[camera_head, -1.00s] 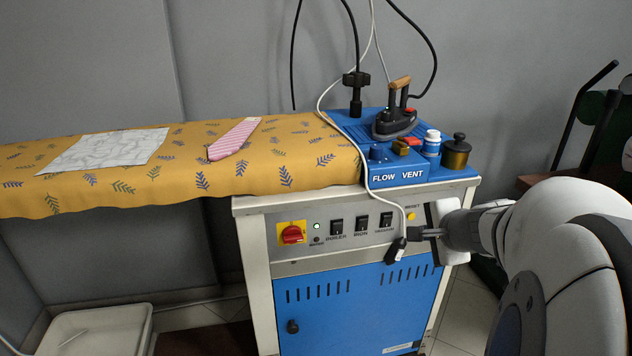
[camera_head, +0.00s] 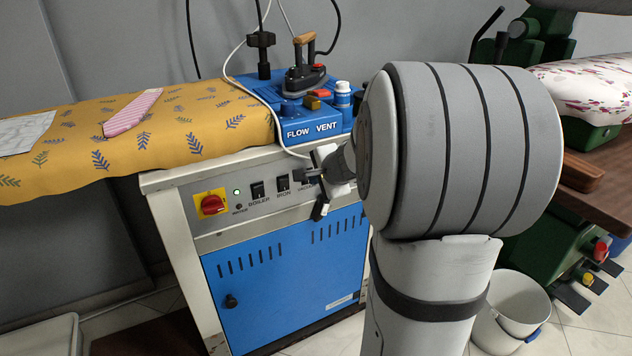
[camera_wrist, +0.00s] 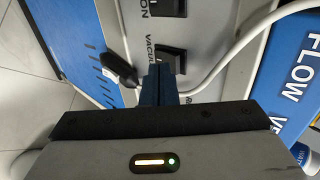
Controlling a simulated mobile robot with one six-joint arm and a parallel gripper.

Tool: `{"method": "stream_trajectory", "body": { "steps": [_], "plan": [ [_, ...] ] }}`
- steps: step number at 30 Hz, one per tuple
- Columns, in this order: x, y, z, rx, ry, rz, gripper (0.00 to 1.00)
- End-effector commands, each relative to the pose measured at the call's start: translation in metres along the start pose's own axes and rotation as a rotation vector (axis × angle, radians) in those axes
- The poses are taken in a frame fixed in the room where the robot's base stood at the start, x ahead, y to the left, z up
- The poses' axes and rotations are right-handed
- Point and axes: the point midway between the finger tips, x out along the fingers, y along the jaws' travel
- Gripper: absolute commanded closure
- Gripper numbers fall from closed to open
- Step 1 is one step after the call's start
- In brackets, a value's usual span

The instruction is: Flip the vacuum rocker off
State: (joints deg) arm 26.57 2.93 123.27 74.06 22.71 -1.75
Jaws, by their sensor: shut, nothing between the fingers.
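In the head view my gripper (camera_head: 312,176) hides the vacuum rocker. The iron rocker (camera_head: 283,183) and boiler rocker (camera_head: 257,190) show to its left.
A white cord (camera_wrist: 232,52) with a black end piece (camera_wrist: 117,68) hangs close beside my fingers. A red knob (camera_head: 211,204) and a green lamp (camera_head: 237,191) sit further left. The iron (camera_head: 304,78) stands on the blue top above. The blue door (camera_head: 285,270) is below.

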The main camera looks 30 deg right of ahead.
Motion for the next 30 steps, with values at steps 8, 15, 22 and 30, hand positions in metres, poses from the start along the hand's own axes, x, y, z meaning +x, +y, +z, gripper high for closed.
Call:
{"method": "stream_trajectory", "body": {
  "steps": [8, 15, 22, 30],
  "plan": [
    [0.003, -0.004, 0.0, 0.0, 0.0, 0.0, 1.0],
    [0.002, -0.006, 0.0, 0.001, 0.0, 0.007, 1.0],
    [0.006, -0.007, -0.001, 0.002, 0.001, 0.043, 1.0],
    [0.004, -0.009, -0.001, 0.002, 0.001, 0.042, 1.0]
  ]
}}
